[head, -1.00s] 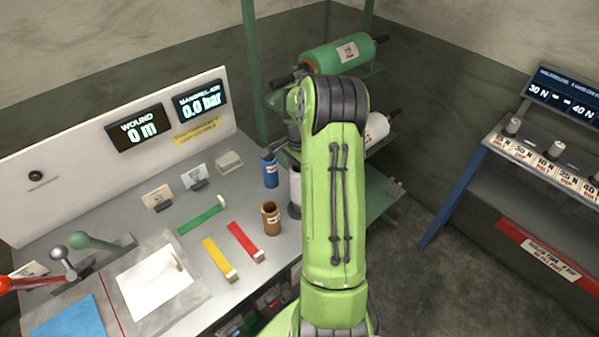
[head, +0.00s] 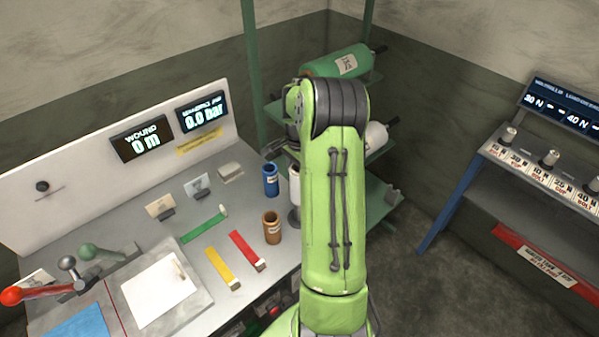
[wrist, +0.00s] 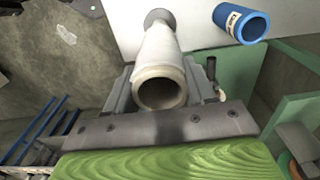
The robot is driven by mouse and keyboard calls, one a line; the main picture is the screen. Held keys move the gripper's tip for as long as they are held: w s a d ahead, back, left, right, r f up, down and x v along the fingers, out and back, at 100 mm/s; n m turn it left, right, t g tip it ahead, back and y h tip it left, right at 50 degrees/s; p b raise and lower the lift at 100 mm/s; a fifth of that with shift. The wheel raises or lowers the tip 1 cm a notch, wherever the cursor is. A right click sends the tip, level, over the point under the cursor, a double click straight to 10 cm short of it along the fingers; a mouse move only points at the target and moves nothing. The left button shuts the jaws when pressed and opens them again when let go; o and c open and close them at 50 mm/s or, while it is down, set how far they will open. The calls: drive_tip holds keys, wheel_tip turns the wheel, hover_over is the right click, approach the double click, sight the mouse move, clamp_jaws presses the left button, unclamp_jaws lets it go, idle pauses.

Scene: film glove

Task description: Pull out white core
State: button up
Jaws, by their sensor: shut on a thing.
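The white core (wrist: 158,60) is a pale hollow tube. In the wrist view its open end faces me, and a grey round disc (wrist: 159,17) shows at its far end. My gripper (wrist: 160,93) is shut on the white core near this open end, with a grey jaw on each side. In the head view a strip of the white core (head: 294,183) shows upright left of my green arm, above a dark grey base (head: 294,217). My arm hides the rest of it and most of the gripper. I cannot tell whether the core touches the base.
A blue core (head: 271,180) and a brown core (head: 271,228) stand close left of the white core. Red (head: 247,251), yellow (head: 222,268) and green (head: 204,224) strips lie on the bench. Shelves with a green roll (head: 335,62) stand behind my arm.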

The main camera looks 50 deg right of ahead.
drive_tip(key=shift+r+p, duration=0.8)
drive_tip(key=shift+r, duration=0.55)
